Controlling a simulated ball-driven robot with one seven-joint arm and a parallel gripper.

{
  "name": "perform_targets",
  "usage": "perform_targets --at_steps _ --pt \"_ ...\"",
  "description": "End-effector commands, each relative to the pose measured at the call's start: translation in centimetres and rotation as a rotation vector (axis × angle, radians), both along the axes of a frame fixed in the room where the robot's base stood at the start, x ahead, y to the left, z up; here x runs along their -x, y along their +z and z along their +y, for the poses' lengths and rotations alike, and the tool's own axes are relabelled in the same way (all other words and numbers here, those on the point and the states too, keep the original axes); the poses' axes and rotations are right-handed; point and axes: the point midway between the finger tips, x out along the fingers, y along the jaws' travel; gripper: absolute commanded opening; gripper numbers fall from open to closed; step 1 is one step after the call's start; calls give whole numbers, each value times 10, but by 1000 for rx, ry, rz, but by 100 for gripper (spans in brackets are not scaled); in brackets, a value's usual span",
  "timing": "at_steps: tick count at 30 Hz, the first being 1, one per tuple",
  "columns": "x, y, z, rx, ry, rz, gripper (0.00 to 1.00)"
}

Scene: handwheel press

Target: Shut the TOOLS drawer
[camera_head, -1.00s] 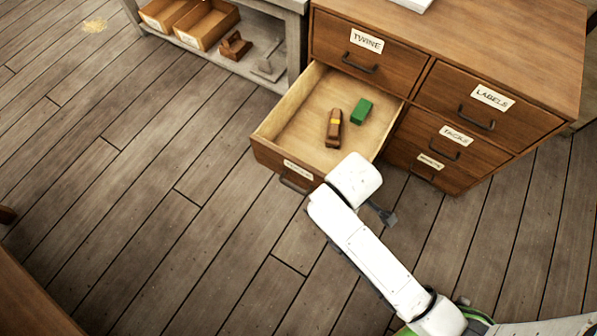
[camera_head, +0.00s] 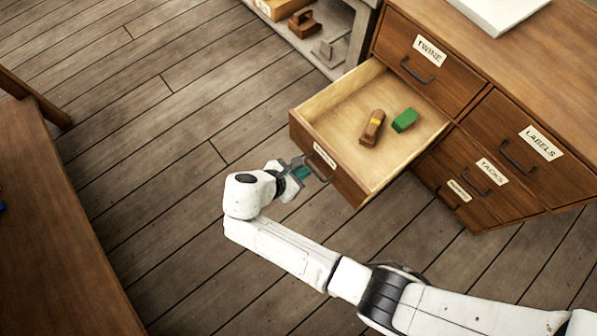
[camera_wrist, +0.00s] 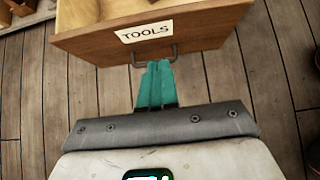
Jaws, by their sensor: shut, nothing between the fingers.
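The TOOLS drawer (camera_head: 330,172) stands pulled well out from the cabinet in the head view, below the TWINE drawer. Its label reads TOOLS in the wrist view, on the wooden front (camera_wrist: 200,28). A dark bar handle (camera_head: 322,158) is on that front. My gripper (camera_head: 304,170) is in front of the drawer, close to the handle. In the wrist view its teal fingers (camera_wrist: 156,72) are together and empty, their tips at the handle. I cannot tell whether they touch it.
The cabinet (camera_head: 460,115) has shut drawers marked TWINE, LABELS and TACKS. A shelf unit (camera_head: 345,45) stands behind the open drawer. A wooden table (camera_head: 50,230) is at the left. The plank floor between is clear.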

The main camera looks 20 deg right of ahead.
Motion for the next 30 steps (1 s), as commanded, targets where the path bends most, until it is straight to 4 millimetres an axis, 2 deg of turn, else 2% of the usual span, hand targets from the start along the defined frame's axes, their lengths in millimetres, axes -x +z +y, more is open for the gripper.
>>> perform_targets --at_steps 1,9,12,18,30 --pt "-2 -12 -9 2 -5 2 0" --pt "-14 -47 -45 0 -4 0 0" --pt "-19 -42 -60 -2 -6 -2 0" --pt "-24 -41 -76 -2 -3 -2 0" --pt "-26 -40 -80 0 -2 -1 0"
